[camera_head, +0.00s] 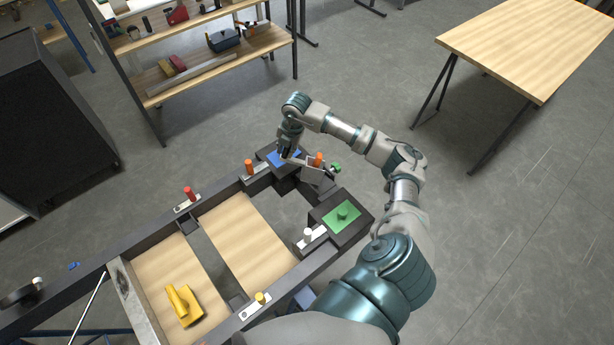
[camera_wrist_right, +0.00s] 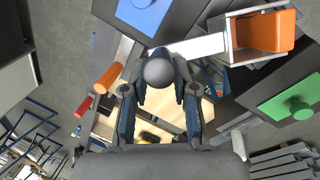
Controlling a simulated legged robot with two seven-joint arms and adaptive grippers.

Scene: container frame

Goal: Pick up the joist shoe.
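The joist shoe appears to be the pale metal bracket (camera_head: 314,175) at the far right corner of the dark frame, though its outline is partly hidden. In the wrist view its flat strip (camera_wrist_right: 200,47) runs from a grey ball (camera_wrist_right: 158,72) to a wider end around an orange block (camera_wrist_right: 265,32). My right gripper (camera_head: 286,156) is over the blue pad (camera_head: 280,160) at the bracket's left end. In the wrist view the fingers of my right gripper (camera_wrist_right: 160,78) close in on both sides of the ball and seem to touch it. My left gripper is not in view.
The dark frame (camera_head: 140,240) carries upright coloured pegs and a green pad with a knob (camera_head: 343,213). A yellow tool (camera_head: 184,303) lies on its wooden panel. A shelf (camera_head: 200,75) stands behind and a wooden table (camera_head: 530,45) at the right. The floor between is clear.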

